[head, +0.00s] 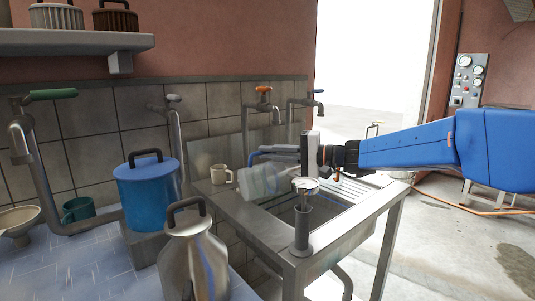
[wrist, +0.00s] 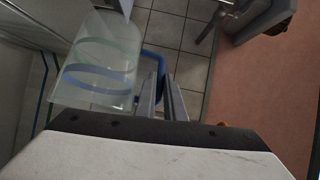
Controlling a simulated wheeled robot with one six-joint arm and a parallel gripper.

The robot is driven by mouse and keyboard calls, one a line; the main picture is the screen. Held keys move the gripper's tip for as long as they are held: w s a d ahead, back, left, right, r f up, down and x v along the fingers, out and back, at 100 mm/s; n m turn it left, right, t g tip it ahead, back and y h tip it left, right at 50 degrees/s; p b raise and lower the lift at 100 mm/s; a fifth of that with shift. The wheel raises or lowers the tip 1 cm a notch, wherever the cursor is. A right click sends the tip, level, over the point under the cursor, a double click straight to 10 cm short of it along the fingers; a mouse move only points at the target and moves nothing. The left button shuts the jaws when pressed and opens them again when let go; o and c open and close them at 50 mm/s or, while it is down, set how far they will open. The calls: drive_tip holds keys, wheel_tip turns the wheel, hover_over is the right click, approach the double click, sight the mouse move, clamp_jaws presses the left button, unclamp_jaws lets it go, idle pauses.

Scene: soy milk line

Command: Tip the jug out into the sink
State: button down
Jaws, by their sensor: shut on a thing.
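The jug (head: 262,180) is clear, with blue and green bands that show in the wrist view (wrist: 98,68). Its blue handle (wrist: 156,60) is between the fingers of my gripper (wrist: 165,103). In the head view my gripper (head: 275,153) reaches in from the right, shut on the handle. The jug looks tilted on its side, above the left part of the metal sink (head: 372,207). I cannot tell whether liquid is in it or coming out of it.
A cream mug (head: 220,175) stands on the sink's back left ledge. Taps (head: 262,93) rise behind the sink, and a post with a gauge (head: 302,230) stands at its front. A metal can (head: 190,255) and a blue lidded pot (head: 147,190) are at left.

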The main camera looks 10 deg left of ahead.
drive_tip(key=shift+w+d+f+m+y, duration=0.2)
drive_tip(key=shift+w+d+m+y, duration=0.35)
drive_tip(key=shift+d, duration=0.25)
drive_tip(key=shift+w+d, duration=0.1)
idle(0.3)
drive_tip(key=shift+w+d+r+m+t+y, duration=0.1)
drive_tip(key=shift+w+d+m+t+y, duration=0.1)
drive_tip(key=shift+w+d+m+y, duration=0.4)
drive_tip(key=shift+w+d+r+m+t+y, duration=0.1)
drive_tip(key=shift+w+d+m+t+y, duration=0.25)
drive_tip(key=shift+d, duration=0.4)
drive_tip(key=shift+a, duration=0.1)
idle(0.9)
